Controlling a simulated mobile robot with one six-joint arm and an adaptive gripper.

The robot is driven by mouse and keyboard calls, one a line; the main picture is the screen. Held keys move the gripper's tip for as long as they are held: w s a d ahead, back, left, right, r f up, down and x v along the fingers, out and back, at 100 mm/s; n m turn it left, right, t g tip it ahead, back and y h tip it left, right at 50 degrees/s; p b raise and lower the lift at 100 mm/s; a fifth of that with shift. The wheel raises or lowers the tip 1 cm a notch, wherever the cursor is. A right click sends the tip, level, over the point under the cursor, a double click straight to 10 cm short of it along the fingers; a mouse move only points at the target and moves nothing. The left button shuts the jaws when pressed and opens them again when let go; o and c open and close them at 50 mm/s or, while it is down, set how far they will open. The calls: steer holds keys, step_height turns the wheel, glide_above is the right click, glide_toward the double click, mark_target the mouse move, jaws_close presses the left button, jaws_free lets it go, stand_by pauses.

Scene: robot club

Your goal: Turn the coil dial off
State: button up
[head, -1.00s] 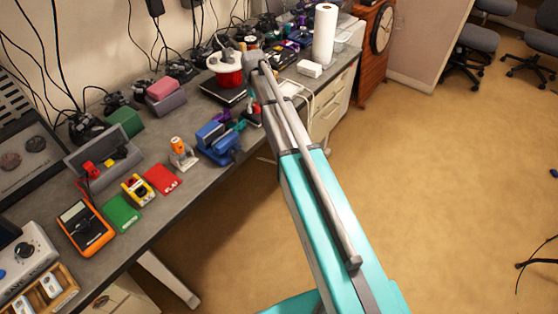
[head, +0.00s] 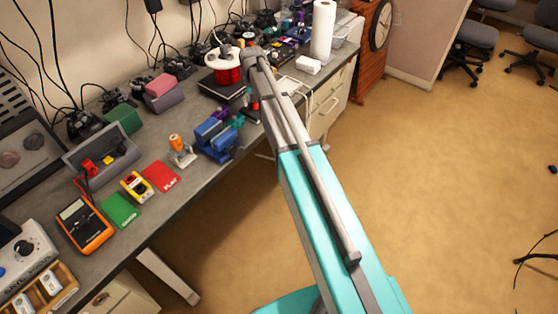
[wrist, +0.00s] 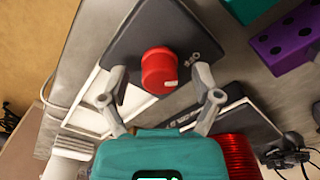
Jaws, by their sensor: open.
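The coil dial (wrist: 158,70) is a red round knob with a short white mark, on a dark box (wrist: 128,40) in the wrist view. White lettering, apparently "OFF", is beside it at the upper right. The white mark is at the knob's lower right, not lined up with the lettering. My gripper (wrist: 161,73) is open, one finger on each side of the dial. Gaps show between fingers and knob; I cannot tell how far above the box the fingertips are.
A red spool (head: 228,75) with a white top stands on the bench close to my arm; its red side (wrist: 230,155) is beside my gripper in the wrist view. A blue vise (head: 215,137) and a paper towel roll (head: 322,30) are also on the bench.

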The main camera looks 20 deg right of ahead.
steer(key=m, duration=0.8)
steer(key=shift+r+m+p, duration=0.25)
steer(key=shift+m+p, duration=0.05)
steer(key=shift+m, duration=0.1)
step_height(320, 180, up, 14)
steer(key=f+p, duration=0.1)
steer(key=p, duration=1.2)
steer(key=s+f+n+b, duration=0.3)
steer(key=s+f+b, duration=0.1)
steer(key=s, duration=0.6)
steer(key=s+f+n+b, duration=0.4)
steer(key=s, duration=0.6)
steer(key=s+f+n+b, duration=0.3)
steer(key=s+f+b, duration=0.2)
steer(key=s, duration=0.5)
steer(key=shift+s+n, duration=0.4)
steer(key=shift+s, duration=0.1)
